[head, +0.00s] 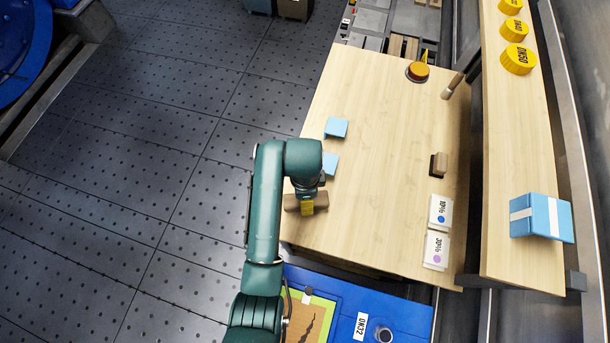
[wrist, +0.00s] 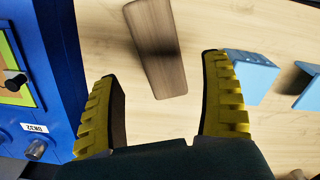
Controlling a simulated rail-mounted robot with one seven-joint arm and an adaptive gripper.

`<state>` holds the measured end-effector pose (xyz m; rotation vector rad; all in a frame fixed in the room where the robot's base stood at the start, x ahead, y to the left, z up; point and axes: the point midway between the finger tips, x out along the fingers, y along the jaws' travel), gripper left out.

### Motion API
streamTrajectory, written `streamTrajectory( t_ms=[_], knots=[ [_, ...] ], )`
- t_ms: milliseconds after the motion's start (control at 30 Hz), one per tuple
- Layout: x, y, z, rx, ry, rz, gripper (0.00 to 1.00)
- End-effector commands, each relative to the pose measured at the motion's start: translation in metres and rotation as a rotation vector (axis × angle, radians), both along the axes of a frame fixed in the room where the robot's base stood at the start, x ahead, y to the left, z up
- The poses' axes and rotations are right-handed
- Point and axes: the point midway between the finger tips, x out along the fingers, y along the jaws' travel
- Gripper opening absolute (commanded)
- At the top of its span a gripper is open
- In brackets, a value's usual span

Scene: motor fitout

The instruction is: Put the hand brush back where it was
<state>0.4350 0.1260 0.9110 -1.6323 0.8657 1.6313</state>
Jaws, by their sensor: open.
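A long brown wooden piece, which I take for the hand brush (head: 291,202), lies flat on the near left edge of the wooden table. No bristles show on it. In the wrist view the brush (wrist: 165,70) lies just beyond my fingertips, slightly tilted, with a dark shadow across its middle. My gripper (head: 307,209) is over it, pointing down. In the wrist view the yellow-padded fingers of my gripper (wrist: 160,68) are spread wide, with nothing held between them. I cannot tell the exact height gap between fingertips and brush.
Two light blue angled pieces (head: 336,127) (head: 331,163) stand close by. A brown block with a dark side (head: 438,164), white cards (head: 437,249) and an orange-topped button (head: 418,71) are on the table (head: 385,150). A blue cabinet (head: 405,318) adjoins the near edge. The table's middle is clear.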

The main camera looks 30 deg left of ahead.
Motion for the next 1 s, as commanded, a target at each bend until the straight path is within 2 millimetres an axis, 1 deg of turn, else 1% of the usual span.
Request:
streamTrajectory(
  t_ms=[33, 100, 200, 300, 500, 567, 633, 667, 700, 733, 767, 800, 833, 867, 900, 933, 967, 1000],
  knots=[
    [0.000, 0.000, 0.014, 0.001, -0.003, 0.000, 0.79],
    [0.000, 0.000, 0.025, 0.001, -0.002, 0.000, 0.79],
    [0.000, 0.000, 0.036, 0.000, 0.000, 0.000, 0.79],
    [0.000, 0.000, 0.039, -0.001, 0.001, 0.000, 0.79],
    [0.000, 0.000, 0.040, 0.001, -0.002, 0.001, 0.79],
    [0.008, -0.002, 0.046, 0.015, -0.039, 0.017, 0.79],
    [0.030, -0.008, 0.068, 0.054, -0.162, 0.074, 0.79],
    [0.044, -0.013, 0.083, 0.072, -0.246, 0.112, 0.79],
    [0.064, -0.023, 0.110, 0.087, -0.382, 0.175, 0.79],
    [0.078, -0.032, 0.135, 0.086, -0.499, 0.227, 0.79],
    [0.091, -0.042, 0.163, 0.073, -0.622, 0.279, 0.79],
    [0.104, -0.059, 0.203, 0.033, -0.785, 0.348, 0.79],
    [0.109, -0.072, 0.234, -0.011, -0.903, 0.396, 0.79],
    [0.112, -0.085, 0.266, -0.065, -1.015, 0.438, 0.79],
    [0.110, -0.103, 0.307, -0.154, -1.155, 0.490, 0.79],
    [0.105, -0.116, 0.338, -0.230, -1.253, 0.522, 0.79],
    [0.097, -0.128, 0.367, -0.312, -1.341, 0.551, 0.79],
    [0.084, -0.144, 0.403, -0.428, -1.445, 0.581, 0.79]
  ],
)
